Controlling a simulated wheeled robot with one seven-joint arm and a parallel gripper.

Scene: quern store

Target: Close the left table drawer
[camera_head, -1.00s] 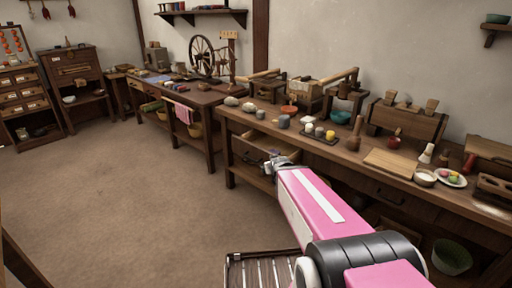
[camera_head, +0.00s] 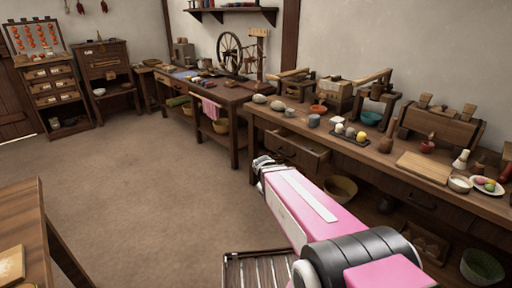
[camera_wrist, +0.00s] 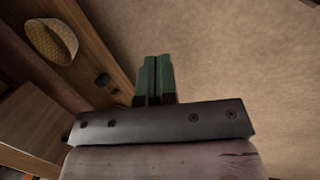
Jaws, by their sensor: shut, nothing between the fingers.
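The left table drawer (camera_head: 310,151) stands open, pulled out from the long worktable (camera_head: 350,150) on the right. Its pale inside shows, and its darker front faces the floor side. My gripper (camera_head: 262,162) is at the end of my pink arm, in front of and a little left of the drawer front in the head view. I cannot tell whether it touches the drawer. In the wrist view my gripper's green fingers (camera_wrist: 155,72) are together with nothing between them. A small dark fitting (camera_wrist: 102,80) on a wooden surface is left of them; I cannot tell if it is the drawer's handle.
A basket (camera_head: 341,188) sits on the worktable's lower shelf and a basket also shows in the wrist view (camera_wrist: 52,40). Stone, bowls and tools crowd the worktop. Another table (camera_head: 35,225) is at lower left. The brown floor (camera_head: 150,190) between is clear.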

